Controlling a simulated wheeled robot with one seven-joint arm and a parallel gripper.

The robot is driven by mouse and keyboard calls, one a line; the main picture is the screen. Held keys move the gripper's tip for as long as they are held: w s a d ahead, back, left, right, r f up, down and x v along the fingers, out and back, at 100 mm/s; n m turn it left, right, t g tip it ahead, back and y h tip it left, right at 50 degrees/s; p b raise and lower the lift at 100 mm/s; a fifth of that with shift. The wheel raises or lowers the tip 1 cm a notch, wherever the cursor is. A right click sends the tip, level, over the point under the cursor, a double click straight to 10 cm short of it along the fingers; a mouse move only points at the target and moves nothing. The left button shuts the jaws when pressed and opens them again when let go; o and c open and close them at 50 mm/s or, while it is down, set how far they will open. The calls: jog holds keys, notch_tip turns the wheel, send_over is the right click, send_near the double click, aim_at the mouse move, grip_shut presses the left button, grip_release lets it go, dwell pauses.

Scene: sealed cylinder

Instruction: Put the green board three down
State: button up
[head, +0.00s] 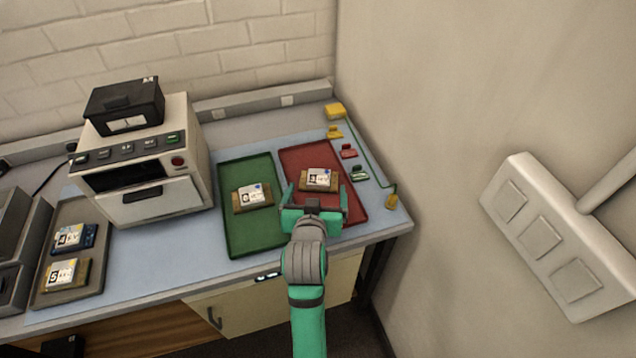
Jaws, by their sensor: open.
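A tan-brown board with a white label (319,179) lies on the red tray (355,209); its number is too small to read surely. A second tan-brown board with a white label (252,196) lies on the green tray (247,164), its number also unclear. I see no board that looks green. My gripper (316,194) is open, at the near side of the board on the red tray. Its fingers are spread left and right, and none shows closed on the board. Whether they touch it cannot be told.
A grey tray at the left (49,293) holds a blue board (73,238) and a tan board marked 5 (61,274). A white machine (148,165) carries a black box (124,104). Small coloured clips (349,152) and a yellow block (335,111) lie by the right wall.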

jog(key=shift+v, duration=1.8)
